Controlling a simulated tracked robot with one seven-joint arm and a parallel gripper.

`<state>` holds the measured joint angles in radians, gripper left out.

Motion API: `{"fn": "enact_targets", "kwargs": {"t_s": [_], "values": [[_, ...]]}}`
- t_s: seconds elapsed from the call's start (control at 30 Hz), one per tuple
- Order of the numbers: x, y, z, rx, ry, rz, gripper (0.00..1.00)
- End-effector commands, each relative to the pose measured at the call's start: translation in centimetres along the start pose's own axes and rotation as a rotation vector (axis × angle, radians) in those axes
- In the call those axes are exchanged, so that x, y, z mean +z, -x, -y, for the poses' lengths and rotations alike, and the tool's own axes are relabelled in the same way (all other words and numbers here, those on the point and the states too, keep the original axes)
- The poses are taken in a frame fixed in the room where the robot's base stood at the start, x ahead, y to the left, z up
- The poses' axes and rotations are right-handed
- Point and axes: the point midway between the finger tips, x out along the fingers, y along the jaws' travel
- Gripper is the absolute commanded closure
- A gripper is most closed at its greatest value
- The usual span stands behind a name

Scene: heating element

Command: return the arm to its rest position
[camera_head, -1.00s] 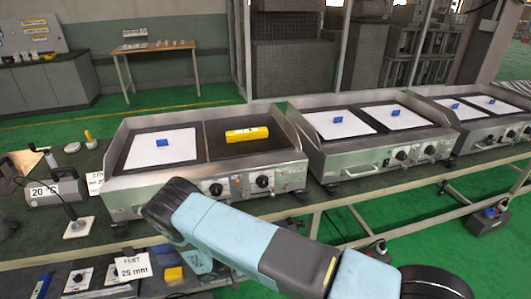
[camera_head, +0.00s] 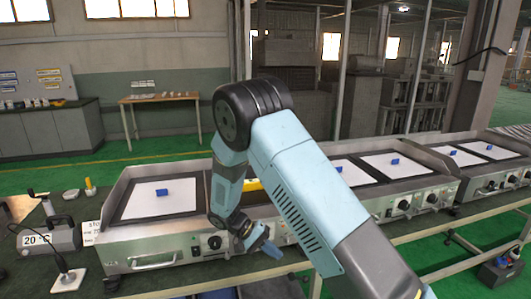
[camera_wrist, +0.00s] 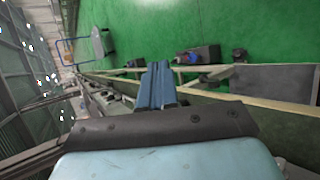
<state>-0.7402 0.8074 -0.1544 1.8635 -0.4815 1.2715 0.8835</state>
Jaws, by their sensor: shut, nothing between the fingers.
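My light-blue arm rises from the bottom right of the head view to a black elbow, then bends down toward the left griddle. My gripper (camera_head: 265,246) hangs at the lower end of the forearm, in front of the control panel of the left griddle (camera_head: 160,248). In the wrist view my gripper (camera_wrist: 157,85) shows its blue fingers closed together with nothing between them. A yellow block (camera_head: 252,185) on the left griddle is mostly hidden behind my forearm.
Blue blocks rest on white plates on the left griddle, the middle griddle (camera_head: 425,193) and the right griddle (camera_head: 495,182). Green floor is open behind the bench.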

Motion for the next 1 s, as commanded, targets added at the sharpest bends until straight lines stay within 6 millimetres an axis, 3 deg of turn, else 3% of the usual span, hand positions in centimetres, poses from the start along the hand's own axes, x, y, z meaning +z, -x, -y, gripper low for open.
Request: {"fn": "enact_targets", "kwargs": {"t_s": [0.1,0.47,1.0], "values": [[0.6,1.0,-3.5,-0.085,-0.004,0.006,1.0],[3.3,2.8,-12.7,-0.315,-0.012,-0.008,1.0],[9.9,3.5,-24.6,-0.61,-0.053,-0.129,1.0]]}}
